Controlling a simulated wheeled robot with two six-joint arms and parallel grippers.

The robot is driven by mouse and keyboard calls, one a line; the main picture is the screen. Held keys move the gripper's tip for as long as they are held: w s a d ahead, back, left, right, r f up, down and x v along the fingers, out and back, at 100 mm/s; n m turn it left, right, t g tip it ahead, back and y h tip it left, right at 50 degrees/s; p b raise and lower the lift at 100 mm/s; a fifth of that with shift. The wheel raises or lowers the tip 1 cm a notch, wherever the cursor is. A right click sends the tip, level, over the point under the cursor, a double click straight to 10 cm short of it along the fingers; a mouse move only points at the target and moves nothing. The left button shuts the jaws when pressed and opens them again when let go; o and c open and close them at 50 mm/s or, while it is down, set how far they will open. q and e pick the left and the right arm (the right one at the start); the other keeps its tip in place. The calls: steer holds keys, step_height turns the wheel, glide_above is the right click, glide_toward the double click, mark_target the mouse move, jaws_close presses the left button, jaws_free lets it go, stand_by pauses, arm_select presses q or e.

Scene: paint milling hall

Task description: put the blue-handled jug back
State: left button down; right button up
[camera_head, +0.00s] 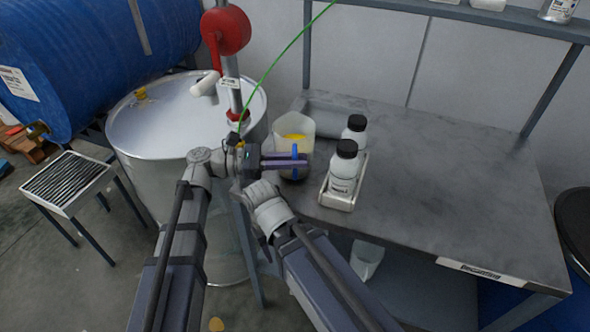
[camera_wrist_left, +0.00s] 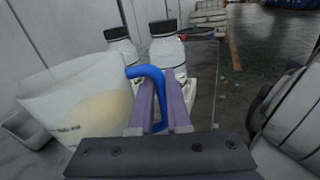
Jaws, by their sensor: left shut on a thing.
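The jug is a whitish, translucent vessel with yellow content (camera_head: 296,127), at the bench's left end in the head view. It fills the left of the left wrist view (camera_wrist_left: 75,100). Its blue handle (camera_head: 295,151) stands between the fingers of my left gripper (camera_head: 284,162), which is shut on it. In the left wrist view the handle (camera_wrist_left: 147,72) curves over the purple fingers (camera_wrist_left: 160,105). The arm hides the jug's lower part, and I cannot tell whether its base touches the bench. My right gripper is not distinguishable.
Two white, black-capped bottles (camera_head: 344,170) stand in a pale tray (camera_head: 334,200) close right of the jug. The grey bench (camera_head: 440,190) is clear further right. A steel drum (camera_head: 150,135) with a red-headed pump (camera_head: 227,30) and green cable stands left. A blue drum (camera_head: 80,50) lies behind.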

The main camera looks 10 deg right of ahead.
arm_select(q)
steer(key=shift+f, duration=0.5)
steer(key=shift+r, duration=0.15)
arm_select(e)
steer(key=shift+f, duration=0.5)
arm_select(q)
steer(key=c, duration=0.9)
jaws_free()
steer(key=a, duration=0.4)
steer(key=w+a, duration=0.1)
steer(key=a, duration=0.3)
steer(key=w+a, duration=0.1)
steer(key=a, duration=0.2)
steer(key=shift+w+a, duration=0.2)
steer(key=shift+a, duration=0.2)
